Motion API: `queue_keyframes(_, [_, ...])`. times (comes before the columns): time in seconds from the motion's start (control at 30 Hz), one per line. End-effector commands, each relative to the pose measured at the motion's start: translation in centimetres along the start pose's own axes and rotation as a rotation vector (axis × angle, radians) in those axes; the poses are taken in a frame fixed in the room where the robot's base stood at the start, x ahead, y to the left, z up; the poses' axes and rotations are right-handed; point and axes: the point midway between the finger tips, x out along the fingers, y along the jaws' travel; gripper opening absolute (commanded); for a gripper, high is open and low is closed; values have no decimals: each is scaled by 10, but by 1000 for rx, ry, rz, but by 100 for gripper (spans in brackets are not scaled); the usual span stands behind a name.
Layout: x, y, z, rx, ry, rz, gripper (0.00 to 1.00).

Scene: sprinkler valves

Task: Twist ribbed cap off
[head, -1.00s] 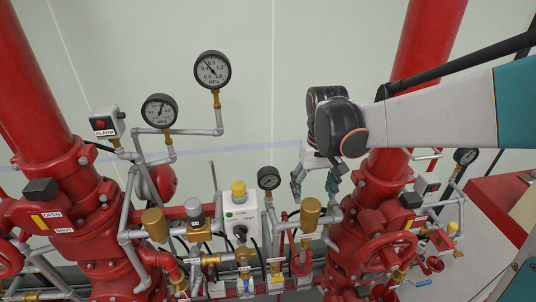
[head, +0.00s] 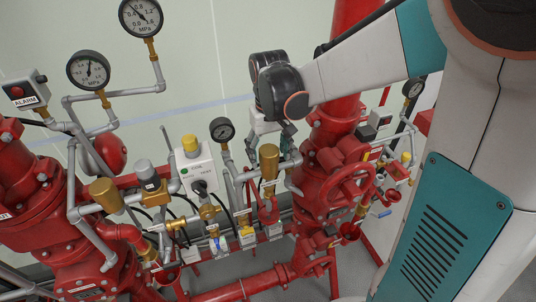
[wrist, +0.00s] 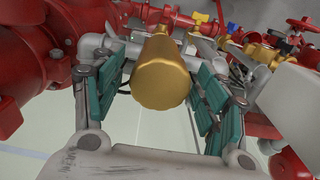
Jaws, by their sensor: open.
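A gold cylindrical cap with a scalloped rim (wrist: 162,75) fills the middle of the wrist view. It appears to be the upright brass cap (head: 268,160) just below my gripper in the head view. My gripper (wrist: 160,92) is open, with one teal-padded finger on each side of the cap. Gaps show between the pads and the cap, so I see no grip on it. In the head view my gripper (head: 274,130) hangs by the top of this cap, partly hidden by my own wrist. The cap's lower joint is hidden in the wrist view.
A similar brass cylinder (head: 106,195) and a grey cap (head: 146,172) stand to the left. A yellow-topped box (head: 194,166) and a small gauge (head: 222,130) are nearby. A red handwheel valve (head: 348,178) crowds the right side. The pale wall behind is clear.

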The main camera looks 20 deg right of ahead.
Motion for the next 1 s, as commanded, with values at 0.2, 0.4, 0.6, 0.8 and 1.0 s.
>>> queue_keyframes(0.2, [-1,0,0,0,0,0,60])
queue_keyframes(0.4, [-1,0,0,0,0,0,18])
queue_keyframes(0.6, [0,0,0,-48,0,0,18])
queue_keyframes(0.8, [1,0,1,-236,0,0,18])
queue_keyframes(1.0, [-1,0,0,-283,0,0,18])
